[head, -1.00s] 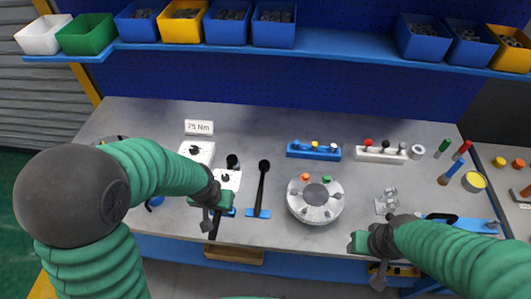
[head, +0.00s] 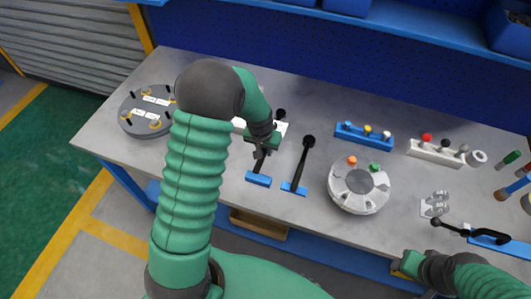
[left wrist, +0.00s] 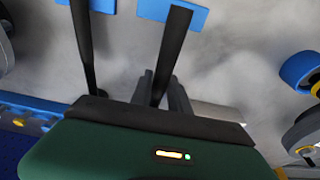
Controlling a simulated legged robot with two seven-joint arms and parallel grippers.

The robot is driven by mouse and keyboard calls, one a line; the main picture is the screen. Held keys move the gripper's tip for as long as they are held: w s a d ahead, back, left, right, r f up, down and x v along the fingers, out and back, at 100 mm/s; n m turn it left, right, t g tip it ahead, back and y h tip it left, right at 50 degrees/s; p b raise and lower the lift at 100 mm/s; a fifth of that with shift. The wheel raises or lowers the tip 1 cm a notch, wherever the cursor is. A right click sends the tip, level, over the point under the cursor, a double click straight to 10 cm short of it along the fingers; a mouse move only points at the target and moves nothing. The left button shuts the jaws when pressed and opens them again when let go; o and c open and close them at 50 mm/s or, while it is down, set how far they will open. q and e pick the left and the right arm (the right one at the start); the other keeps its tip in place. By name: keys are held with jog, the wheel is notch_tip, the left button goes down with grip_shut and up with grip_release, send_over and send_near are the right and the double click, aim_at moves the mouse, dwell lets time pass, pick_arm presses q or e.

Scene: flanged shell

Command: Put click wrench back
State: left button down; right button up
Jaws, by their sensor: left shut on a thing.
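Two long black wrenches lie side by side at the table's middle, round heads toward the back and blue blocks at their front ends. My left gripper (head: 262,150) is shut on the shaft of the left wrench (head: 280,114), between its head and its blue block (head: 258,179). In the left wrist view this shaft (left wrist: 172,50) runs between the fingers and over the block; whether it touches the block cannot be told. The other wrench (head: 308,141) lies just right, apart from the gripper. My right gripper (head: 405,265) is at the front edge; its jaw state is unclear.
A round grey flanged shell (head: 359,190) stands right of the wrenches. A blue rack (head: 362,134) and a white rack (head: 435,152) stand behind it. A black tool with a blue part (head: 488,237) lies at right. A round plate (head: 147,110) sits far left, with clear tabletop beside it.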

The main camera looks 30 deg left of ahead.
pick_arm(q)
notch_tip(320, 180, down, 3)
jog(key=shift+d+r, duration=0.1)
jog(key=shift+r, duration=0.1)
jog(key=shift+d+f, duration=0.3)
jog(key=c, duration=1.5)
grip_release()
jog(key=shift+s, duration=0.1)
jog(key=shift+o, duration=1.2)
jog(key=shift+a, duration=0.2)
jog(key=v, duration=1.2)
jog(key=shift+d, duration=0.15)
jog(key=s+d+r+m, duration=0.1)
jog(key=s+d+m, duration=0.1)
jog(key=s+d, duration=0.8)
jog(key=s, duration=0.3)
jog(key=shift+s+d+m+h, duration=0.2)
jog(key=shift+d+m+h, duration=0.1)
jog(key=shift+m, duration=0.1)
